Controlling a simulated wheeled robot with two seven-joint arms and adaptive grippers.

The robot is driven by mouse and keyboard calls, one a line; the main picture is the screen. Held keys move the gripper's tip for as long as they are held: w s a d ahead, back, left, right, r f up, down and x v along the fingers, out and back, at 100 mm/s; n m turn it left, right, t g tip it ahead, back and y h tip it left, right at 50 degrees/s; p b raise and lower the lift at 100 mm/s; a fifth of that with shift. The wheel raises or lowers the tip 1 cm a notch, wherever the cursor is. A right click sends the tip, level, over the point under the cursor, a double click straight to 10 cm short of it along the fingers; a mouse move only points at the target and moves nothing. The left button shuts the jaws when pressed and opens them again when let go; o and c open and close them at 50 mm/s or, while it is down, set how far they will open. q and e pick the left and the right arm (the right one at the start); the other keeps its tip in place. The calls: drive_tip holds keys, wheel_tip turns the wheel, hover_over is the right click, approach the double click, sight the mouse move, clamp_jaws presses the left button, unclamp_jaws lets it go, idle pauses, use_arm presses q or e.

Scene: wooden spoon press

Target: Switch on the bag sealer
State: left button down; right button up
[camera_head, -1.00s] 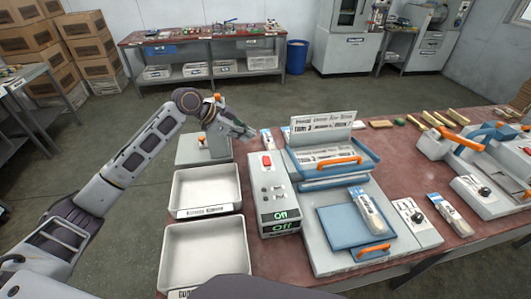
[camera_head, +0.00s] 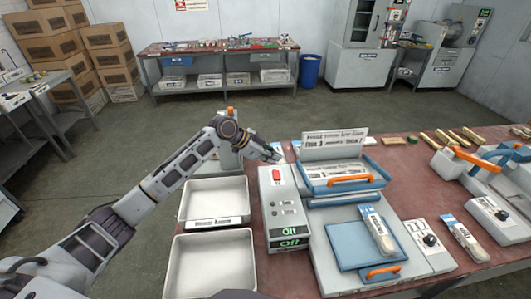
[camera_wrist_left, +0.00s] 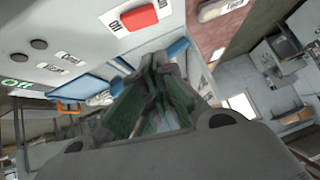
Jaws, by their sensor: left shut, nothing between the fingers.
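The bag sealer's grey control box (camera_head: 285,208) stands on the red-brown table with a red rocker switch (camera_head: 276,175) at its far end. Its green display (camera_head: 290,238) reads "Off". In the left wrist view the red switch (camera_wrist_left: 141,17) lies at the top, beside "ON" and "OFF" labels. My left gripper (camera_head: 273,157) is shut and empty, just beyond the switch's far side in the head view. In the left wrist view its fingers (camera_wrist_left: 158,85) point toward the panel, apparently apart from the switch. My right gripper is out of view.
A blue-and-white press (camera_head: 345,180) with orange handles stands right of the box. A packaged wooden spoon (camera_head: 378,232) lies on its front part. Two white trays (camera_head: 240,200) sit left of the box. Another orange-handled machine (camera_head: 465,160) is at the right.

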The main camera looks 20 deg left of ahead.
sight(276, 173)
use_arm(q)
drive_tip(key=f, duration=0.1)
drive_tip(key=d+f, duration=0.1)
drive_tip(key=w+f, duration=0.1)
drive_tip(key=shift+w+d+f, duration=0.1)
drive_tip(key=shift+d+f, duration=0.05)
drive_tip(key=shift+f, duration=0.15)
drive_tip(key=shift+w+f+p, duration=0.1)
drive_tip(key=shift+f+p, duration=0.2)
drive_tip(key=shift+f, duration=0.7)
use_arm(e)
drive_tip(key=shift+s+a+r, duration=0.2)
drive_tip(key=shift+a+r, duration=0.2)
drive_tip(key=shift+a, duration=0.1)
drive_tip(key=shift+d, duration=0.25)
use_arm(q)
drive_tip(key=shift+w, duration=0.1)
